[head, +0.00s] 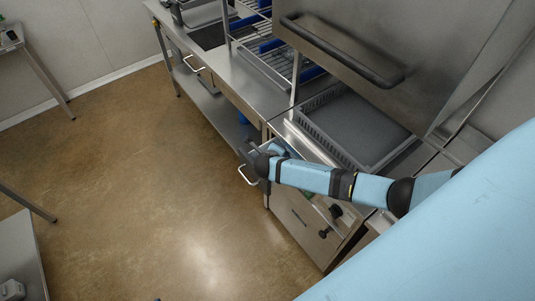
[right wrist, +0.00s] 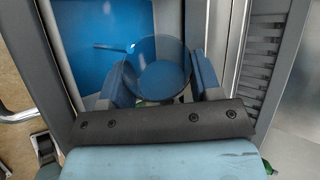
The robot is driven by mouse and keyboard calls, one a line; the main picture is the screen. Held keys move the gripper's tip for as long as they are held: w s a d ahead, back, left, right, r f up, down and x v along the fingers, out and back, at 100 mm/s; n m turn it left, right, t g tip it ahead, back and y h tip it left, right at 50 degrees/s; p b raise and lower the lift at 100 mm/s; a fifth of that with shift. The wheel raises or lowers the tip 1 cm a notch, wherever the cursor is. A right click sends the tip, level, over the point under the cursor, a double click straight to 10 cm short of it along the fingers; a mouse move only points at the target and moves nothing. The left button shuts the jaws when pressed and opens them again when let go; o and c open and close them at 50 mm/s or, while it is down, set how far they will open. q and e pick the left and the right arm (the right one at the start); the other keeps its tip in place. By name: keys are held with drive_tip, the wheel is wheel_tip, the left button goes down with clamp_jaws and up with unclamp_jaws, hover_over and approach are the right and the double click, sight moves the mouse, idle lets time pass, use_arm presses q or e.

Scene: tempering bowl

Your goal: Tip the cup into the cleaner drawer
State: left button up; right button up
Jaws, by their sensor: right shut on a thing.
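My right gripper (right wrist: 161,76) is shut on a cup (right wrist: 160,62); the cup is clear, round and looks bluish, held between the two fingers. The cup is above the open drawer, whose grey side wall (right wrist: 54,48) and blue inside (right wrist: 108,22) show in the right wrist view. I cannot tell how far the cup is tilted or what it holds. In the head view my right arm reaches to the drawer's wire handle (head: 247,179), and the arm's end hides the cup and most of the drawer. My left gripper is not in view.
A dishwasher with a raised hood (head: 345,52) and a grey rack (head: 345,133) stands beside the drawer. A steel counter (head: 240,85) with a wire shelf runs behind it. Black knobs (head: 323,233) are on the front panel below my arm. The brown floor (head: 150,170) at left is clear.

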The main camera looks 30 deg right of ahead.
drive_tip(key=shift+w+a+r+n+g+h, duration=0.1)
drive_tip(key=shift+r+n+g+h, duration=0.05)
drive_tip(key=shift+n+g+h, duration=0.2)
idle(0.4)
drive_tip(key=shift+w+a+r+n+g+h, duration=0.15)
drive_tip(key=shift+n+g+h, duration=0.1)
drive_tip(key=shift+n+h, duration=0.15)
drive_tip(key=shift+r+n+g+h, duration=0.15)
drive_tip(key=shift+n+g+h, duration=0.15)
drive_tip(key=shift+h, duration=0.15)
idle(0.3)
drive_tip(key=shift+w+a+r+n+h, duration=0.15)
drive_tip(key=shift+w+a+n+h, duration=0.1)
drive_tip(key=shift+h, duration=0.15)
drive_tip(key=shift+g, duration=0.3)
